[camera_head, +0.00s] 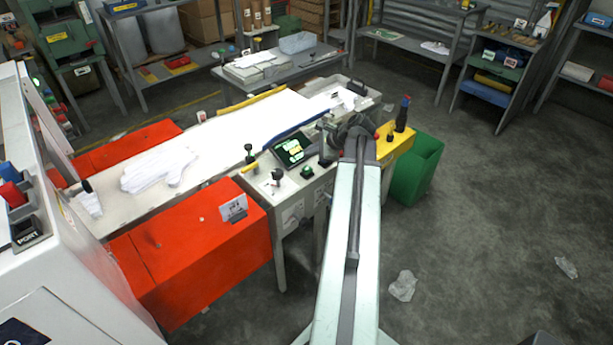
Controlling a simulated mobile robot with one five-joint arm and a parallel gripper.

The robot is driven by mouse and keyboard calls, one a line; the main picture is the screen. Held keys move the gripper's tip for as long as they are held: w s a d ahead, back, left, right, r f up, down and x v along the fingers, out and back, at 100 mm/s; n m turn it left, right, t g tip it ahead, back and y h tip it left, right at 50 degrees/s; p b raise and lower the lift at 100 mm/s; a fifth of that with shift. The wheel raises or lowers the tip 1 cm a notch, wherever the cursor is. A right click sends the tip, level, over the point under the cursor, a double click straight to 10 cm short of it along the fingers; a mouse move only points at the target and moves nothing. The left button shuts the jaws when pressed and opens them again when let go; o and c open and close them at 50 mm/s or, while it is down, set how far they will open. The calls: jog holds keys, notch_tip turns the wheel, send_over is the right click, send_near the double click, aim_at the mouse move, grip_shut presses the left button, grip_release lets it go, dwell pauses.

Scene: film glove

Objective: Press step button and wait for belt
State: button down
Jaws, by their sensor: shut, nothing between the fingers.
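A green button (307,171) sits on the front edge of the machine table, beside a small tilted screen (294,150) with green and yellow marks. I take it for the step button; its label is too small to read. The pale belt (215,148) runs from the lower left to the upper right, with a white glove shape (158,168) lying on it. My gripper (325,150) is dark and shut, at the end of my pale arm. It appears just right of the green button, apart from it in the picture. Its fingertips are small and partly lost among dark parts.
Orange-red housings (200,240) flank the belt. A black knob (277,178) stands left of the button. A yellow block (396,143) with bottles and a green bin (418,170) stand to the right. Crumpled plastic (403,286) lies on open floor.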

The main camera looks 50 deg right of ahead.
aim_at(310, 169)
jog(key=shift+f+b, duration=1.2)
jog(key=shift+f, duration=0.6)
dwell(0.5)
jog(key=shift+f+b, duration=0.4)
